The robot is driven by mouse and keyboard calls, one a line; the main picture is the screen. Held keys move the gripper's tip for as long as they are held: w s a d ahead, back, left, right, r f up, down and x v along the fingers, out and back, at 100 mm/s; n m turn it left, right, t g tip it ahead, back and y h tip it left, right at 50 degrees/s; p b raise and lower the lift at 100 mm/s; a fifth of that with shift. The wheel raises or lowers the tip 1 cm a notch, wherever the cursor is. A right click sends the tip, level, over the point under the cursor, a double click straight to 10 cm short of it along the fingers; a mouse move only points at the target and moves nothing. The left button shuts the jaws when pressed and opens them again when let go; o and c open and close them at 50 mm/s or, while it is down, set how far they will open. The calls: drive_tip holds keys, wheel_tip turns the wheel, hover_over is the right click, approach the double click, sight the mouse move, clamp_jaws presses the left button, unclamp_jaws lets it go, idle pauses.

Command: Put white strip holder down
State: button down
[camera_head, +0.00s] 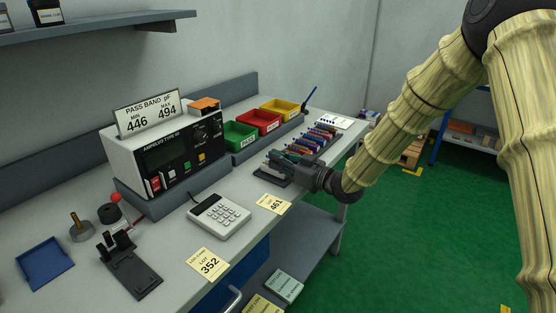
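My gripper (280,164) reaches in from the right, low over the bench, with its fingers pointing left. Its fingertips are at a small dark stand with a flat base (268,180), in front of the row of colored components. Small pale bits show at the fingertips, but I cannot tell whether they are the white strip holder. The fingers are too small and dark to show whether they are open or shut. No white strip holder can be clearly made out elsewhere on the bench.
A row of colored components (313,140) lies just behind my gripper. Green (239,134), red (257,121) and yellow (279,108) bins stand behind. A meter (165,155), a calculator (219,215), lot cards (208,263) and a black fixture (130,268) occupy the left bench.

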drive_tip(key=shift+f, duration=0.2)
drive_tip(key=c, duration=2.1)
unclamp_jaws()
drive_tip(key=o, duration=0.5)
drive_tip(key=shift+c, duration=0.2)
drive_tip(key=shift+f, duration=0.1)
